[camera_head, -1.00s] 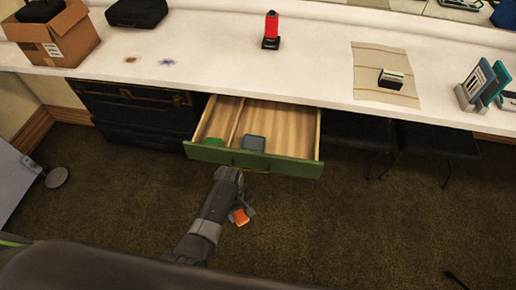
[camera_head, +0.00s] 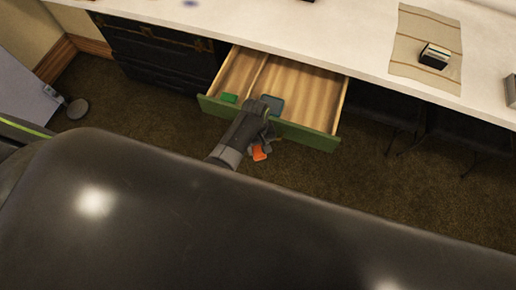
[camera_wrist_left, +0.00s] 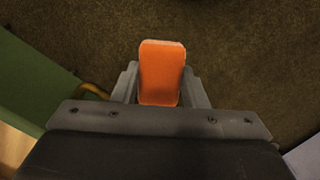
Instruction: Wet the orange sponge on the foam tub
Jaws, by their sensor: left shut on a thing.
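The orange sponge (camera_head: 259,154) is in my left gripper (camera_head: 265,146), just in front of the open drawer's green front. In the left wrist view, the sponge (camera_wrist_left: 161,72) sticks out between the two grey fingers (camera_wrist_left: 161,98), which are shut on it, above the brown carpet. I cannot pick out a foam tub for sure. A blue-grey item (camera_head: 272,103) lies in the drawer, partly hidden by my left arm. My right gripper is not in view.
The open drawer (camera_head: 308,100) has a green front and holds a small green item (camera_head: 229,98). The white counter (camera_head: 345,35) above carries a striped cloth (camera_head: 410,55) with a small dark-and-white block (camera_head: 435,55). Dark drawers (camera_head: 155,50) stand left.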

